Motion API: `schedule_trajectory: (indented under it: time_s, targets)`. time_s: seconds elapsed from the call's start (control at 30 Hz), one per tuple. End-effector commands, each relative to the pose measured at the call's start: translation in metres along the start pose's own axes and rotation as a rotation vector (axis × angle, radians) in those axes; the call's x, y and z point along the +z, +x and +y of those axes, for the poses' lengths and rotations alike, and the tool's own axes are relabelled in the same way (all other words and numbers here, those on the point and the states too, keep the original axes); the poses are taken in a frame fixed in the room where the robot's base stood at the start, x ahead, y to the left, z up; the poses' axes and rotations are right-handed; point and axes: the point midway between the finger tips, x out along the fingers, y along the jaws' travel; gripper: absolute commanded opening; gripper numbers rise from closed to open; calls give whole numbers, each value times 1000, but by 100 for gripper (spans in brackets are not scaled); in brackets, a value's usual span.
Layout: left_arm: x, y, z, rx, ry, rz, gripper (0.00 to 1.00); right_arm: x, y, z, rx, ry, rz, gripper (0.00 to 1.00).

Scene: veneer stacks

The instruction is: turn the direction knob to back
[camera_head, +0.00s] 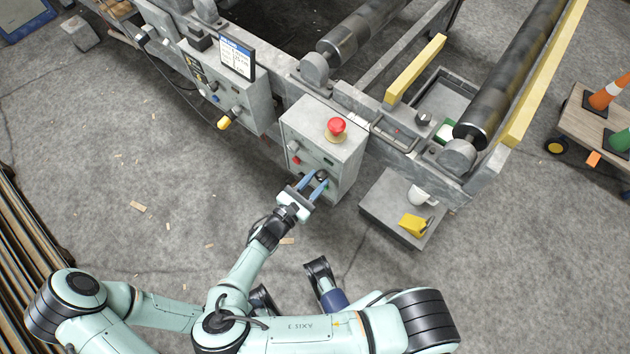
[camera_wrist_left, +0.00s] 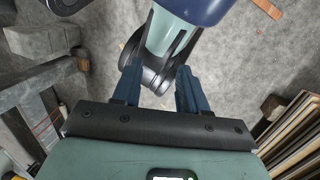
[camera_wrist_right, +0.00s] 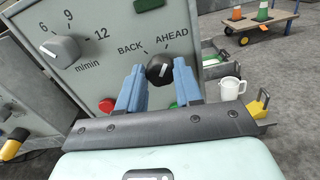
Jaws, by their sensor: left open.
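The direction knob (camera_wrist_right: 160,68) is a black knob with a white pointer line, on the grey control box (camera_head: 326,139). Its pointer leans up and right, towards the AHEAD mark; BACK is printed at its upper left. My right gripper (camera_wrist_right: 159,90) is open, its blue fingers on either side of the knob with small gaps visible. In the head view, the right gripper (camera_head: 312,184) is at the box's front and partly covers the knob. My left gripper (camera_wrist_left: 158,84) is open and empty, over the floor near one of my own arm links.
The box also carries a red emergency button (camera_head: 336,126) and a speed dial (camera_wrist_right: 61,48) marked m/min. A low grey stand (camera_head: 385,213) to the right holds a white mug (camera_head: 420,195) and a yellow object (camera_head: 414,224). Another control box (camera_head: 229,85) stands left.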

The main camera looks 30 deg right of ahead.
Motion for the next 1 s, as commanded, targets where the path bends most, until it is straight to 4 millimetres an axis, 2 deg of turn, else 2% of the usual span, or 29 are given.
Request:
schedule_trajectory:
  time_s: [0.03, 0.07, 0.27, 0.47, 0.67, 1.0]
  targets:
    - [0, 0, 0, 0, 0, 0, 43, 0, 0, 0, 1, 0, 0, 9]
    - [0, 0, 0, 0, 0, 0, 43, 0, 0, 0, 1, 0, 0, 4]
    - [2, -1, 0, 0, 1, -4, 43, 0, 0, 1, 1, -7, 1, 5]
    - [13, -10, 4, 2, 4, -35, 43, 2, 0, 1, 0, -64, 1, 5]
    - [21, -23, 6, -2, 3, -59, 43, 2, 1, 1, -2, -194, 3, 5]
    - [32, -44, 9, -10, -1, -94, 43, 2, 1, 2, -2, -509, 4, 5]
